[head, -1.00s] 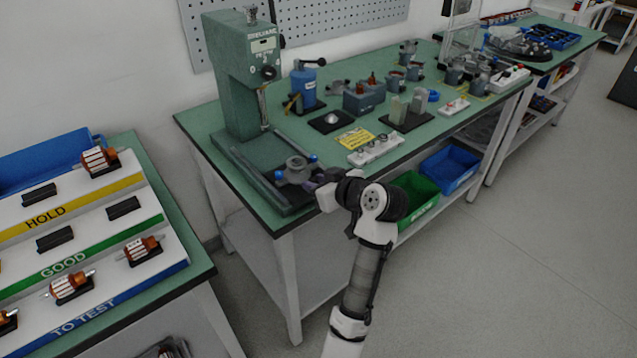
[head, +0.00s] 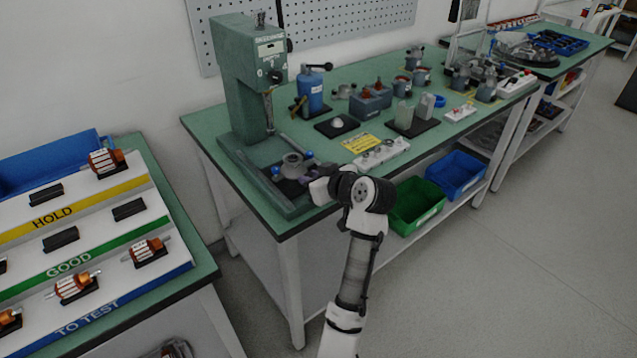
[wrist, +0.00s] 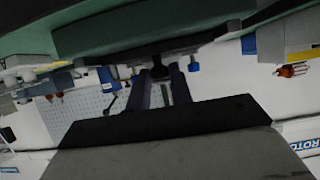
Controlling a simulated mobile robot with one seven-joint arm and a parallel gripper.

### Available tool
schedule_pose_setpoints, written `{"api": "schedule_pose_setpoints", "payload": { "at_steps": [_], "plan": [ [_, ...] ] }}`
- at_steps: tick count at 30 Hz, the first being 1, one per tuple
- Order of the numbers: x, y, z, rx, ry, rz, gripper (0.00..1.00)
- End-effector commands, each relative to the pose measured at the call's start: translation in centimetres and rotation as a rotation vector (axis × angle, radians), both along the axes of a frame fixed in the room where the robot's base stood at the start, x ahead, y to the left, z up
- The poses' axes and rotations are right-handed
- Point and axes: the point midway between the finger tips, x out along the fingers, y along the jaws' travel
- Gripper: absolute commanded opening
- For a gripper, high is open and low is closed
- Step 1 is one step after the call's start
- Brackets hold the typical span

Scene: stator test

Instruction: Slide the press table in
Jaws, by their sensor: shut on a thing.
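The green press (head: 252,85) stands at the left end of the green workbench. Its press table (head: 286,182) is a dark slide between two rails on the press base, carrying a grey round fixture (head: 291,164) with blue knobs at its sides. The fixture is in front of the press column, near the ram. My gripper (head: 306,182) is at the front edge of the press table, shut on its handle. In the wrist view the two dark fingers (wrist: 164,92) close around the dark handle (wrist: 161,66). The fingertips are small and partly hidden in the head view.
A blue hand tool (head: 311,90), a yellow label (head: 360,144) and a white block with round parts (head: 381,154) are on the bench to the right. Green (head: 416,203) and blue (head: 457,173) bins sit below. A sorting rack (head: 75,240) stands at left.

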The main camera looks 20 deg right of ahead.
Motion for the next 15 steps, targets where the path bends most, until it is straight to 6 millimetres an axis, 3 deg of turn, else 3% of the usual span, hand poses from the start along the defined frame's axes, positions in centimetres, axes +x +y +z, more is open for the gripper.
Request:
{"api": "schedule_pose_setpoints", "payload": {
  "at_steps": [15],
  "plan": [
    [4.0, 1.5, 0.1, -0.002, -0.002, 0.000, 0.11]
  ]
}}
